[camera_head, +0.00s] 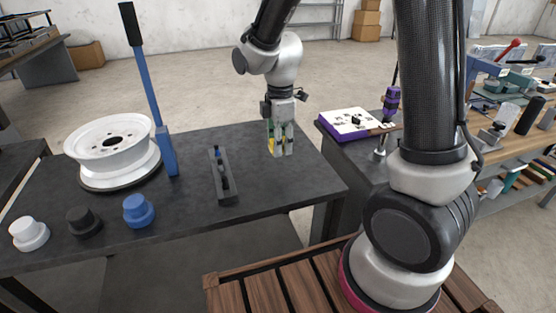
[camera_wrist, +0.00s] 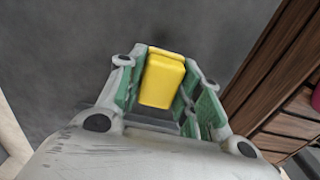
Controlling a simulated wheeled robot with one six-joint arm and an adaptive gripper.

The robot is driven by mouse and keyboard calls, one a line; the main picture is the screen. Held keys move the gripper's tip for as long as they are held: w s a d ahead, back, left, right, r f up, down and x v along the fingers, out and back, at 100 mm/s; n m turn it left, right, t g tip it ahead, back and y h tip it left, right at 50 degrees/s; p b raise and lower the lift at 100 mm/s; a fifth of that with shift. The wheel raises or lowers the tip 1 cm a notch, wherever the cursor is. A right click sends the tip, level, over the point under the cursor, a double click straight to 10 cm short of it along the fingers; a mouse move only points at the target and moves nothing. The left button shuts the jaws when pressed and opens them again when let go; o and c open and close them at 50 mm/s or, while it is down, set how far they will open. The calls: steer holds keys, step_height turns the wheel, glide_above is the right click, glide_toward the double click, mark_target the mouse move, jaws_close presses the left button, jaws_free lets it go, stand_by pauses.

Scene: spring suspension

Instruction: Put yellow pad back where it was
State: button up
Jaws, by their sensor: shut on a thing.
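The yellow pad (camera_wrist: 163,78) sits between the green-lined fingers of my gripper (camera_wrist: 166,88) in the wrist view. My gripper (camera_head: 280,143) is shut on it, and the fingers point down at the dark table (camera_head: 250,140), near its right part. In the head view only a small bit of yellow (camera_head: 271,146) shows between the fingers. I cannot tell whether the pad touches the table top. A dark grey holder (camera_head: 224,187) with small parts in it, one of them blue, stands on the table to the left of my gripper.
A white wheel rim (camera_head: 112,148) and a tall blue lever (camera_head: 156,105) stand at the left. White (camera_head: 29,233), black (camera_head: 84,221) and blue (camera_head: 138,210) knobs line the front left. A purple box (camera_head: 347,123) lies on another table at right. Table top around my gripper is clear.

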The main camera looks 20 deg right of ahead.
mark_target(280, 168)
steer(key=shift+f, duration=3.1)
steer(key=shift+f, duration=0.15)
steer(key=o, duration=1.1)
steer(key=shift+c, duration=0.2)
step_height(280, 168, up, 12)
steer(key=shift+r, duration=0.25)
steer(key=s+d+r+m+t, duration=0.2)
steer(key=s+d+r+m, duration=0.4)
steer(key=s+m, duration=0.3)
steer(key=s+d+r+m+t, duration=0.2)
steer(key=s+d+r+m, duration=0.3)
steer(key=s+d+m, duration=0.3)
steer(key=shift+s+d+r+m, duration=0.4)
steer(key=shift+s+m, duration=0.1)
steer(key=shift+s, duration=0.55)
